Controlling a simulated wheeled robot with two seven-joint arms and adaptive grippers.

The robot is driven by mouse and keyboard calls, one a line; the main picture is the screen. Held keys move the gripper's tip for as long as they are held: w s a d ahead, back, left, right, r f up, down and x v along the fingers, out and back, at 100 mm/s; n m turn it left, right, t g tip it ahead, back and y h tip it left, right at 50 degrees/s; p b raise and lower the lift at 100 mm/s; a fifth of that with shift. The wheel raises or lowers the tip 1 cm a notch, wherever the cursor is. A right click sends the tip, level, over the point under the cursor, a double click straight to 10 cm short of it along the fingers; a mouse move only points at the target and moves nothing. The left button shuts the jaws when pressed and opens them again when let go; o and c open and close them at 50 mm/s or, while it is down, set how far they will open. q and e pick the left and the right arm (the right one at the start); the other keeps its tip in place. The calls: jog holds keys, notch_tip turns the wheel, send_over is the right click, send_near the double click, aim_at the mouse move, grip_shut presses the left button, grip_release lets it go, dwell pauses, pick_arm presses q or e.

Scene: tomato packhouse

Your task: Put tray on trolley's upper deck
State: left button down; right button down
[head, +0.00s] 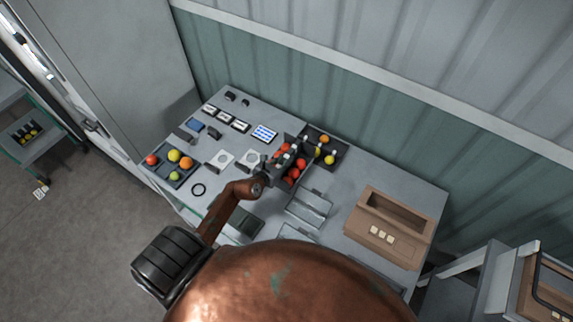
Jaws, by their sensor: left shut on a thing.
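A dark tray with red tomatoes (280,182) is on the grey table, near the wall side. My left gripper (287,160) is at this tray and shut on it; the fingers cover part of the tray, and I cannot tell whether it is lifted. A second dark tray with orange and yellow tomatoes (341,155) is right beside it. A third tray (160,176) with mixed tomatoes lies at the table's left end. A green-edged trolley-like stand (50,150) at the far left holds a dark tray with yellow items. My right gripper is out of view.
A grey frame with a brown box (490,275) stands at lower right. The corrugated wall is close behind the table.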

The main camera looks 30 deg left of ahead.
pick_arm(q)
jog(key=shift+f+b, duration=0.4)
jog(key=shift+f, duration=1.05)
jog(key=shift+f, duration=0.1)
jog(key=c, duration=2.3)
grip_release()
jog(key=shift+f, duration=0.15)
jog(key=o, duration=0.4)
